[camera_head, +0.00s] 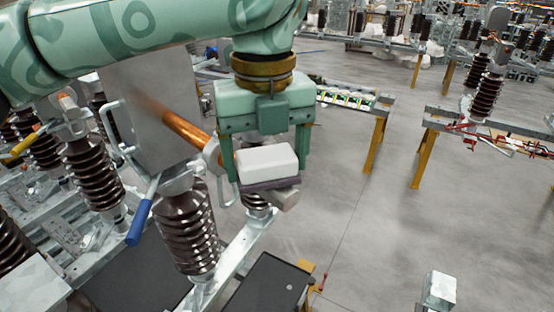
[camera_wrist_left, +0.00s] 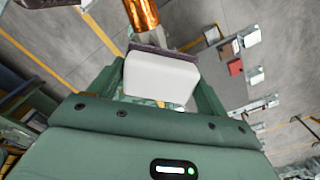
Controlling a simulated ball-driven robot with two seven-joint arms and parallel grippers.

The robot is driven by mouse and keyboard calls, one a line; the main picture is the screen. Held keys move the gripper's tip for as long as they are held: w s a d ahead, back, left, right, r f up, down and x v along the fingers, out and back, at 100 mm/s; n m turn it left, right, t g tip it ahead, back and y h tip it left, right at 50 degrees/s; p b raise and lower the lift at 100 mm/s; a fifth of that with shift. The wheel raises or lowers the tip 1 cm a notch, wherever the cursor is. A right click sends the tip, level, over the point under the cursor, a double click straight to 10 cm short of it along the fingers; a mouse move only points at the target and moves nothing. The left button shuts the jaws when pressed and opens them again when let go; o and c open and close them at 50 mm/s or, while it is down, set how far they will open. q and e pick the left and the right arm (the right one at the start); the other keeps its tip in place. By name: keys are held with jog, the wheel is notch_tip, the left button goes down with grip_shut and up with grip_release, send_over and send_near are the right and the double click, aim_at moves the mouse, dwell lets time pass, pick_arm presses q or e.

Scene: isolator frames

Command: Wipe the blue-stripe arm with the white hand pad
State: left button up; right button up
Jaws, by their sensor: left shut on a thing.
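My left gripper (camera_head: 268,170) is shut on the white hand pad (camera_head: 267,160), a white block with a dark grey underside. The pad also shows between the fingers in the left wrist view (camera_wrist_left: 160,78). A copper-coloured arm (camera_head: 182,130) runs from a grey metal plate to a silver end just left of the pad. It also shows above the pad in the left wrist view (camera_wrist_left: 142,12). I cannot tell whether pad and arm touch. No blue stripe is visible on its shown part. A lever with a blue grip (camera_head: 140,220) hangs below the plate. My right gripper is out of view.
Brown ribbed insulators (camera_head: 187,232) stand below the copper arm on a metal frame. The grey plate (camera_head: 150,100) stands close to my left arm. A dark box (camera_head: 265,285) lies at the bottom. Open grey floor (camera_head: 370,235) is to the right.

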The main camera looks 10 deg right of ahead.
pick_arm(q)
jog(key=shift+w+a, duration=0.85)
jog(key=shift+w, duration=0.05)
jog(key=shift+w+a, duration=0.8)
jog(key=shift+w, duration=0.35)
jog(key=shift+s, duration=0.1)
jog(key=shift+d, duration=0.1)
jog(key=shift+r, duration=3.1)
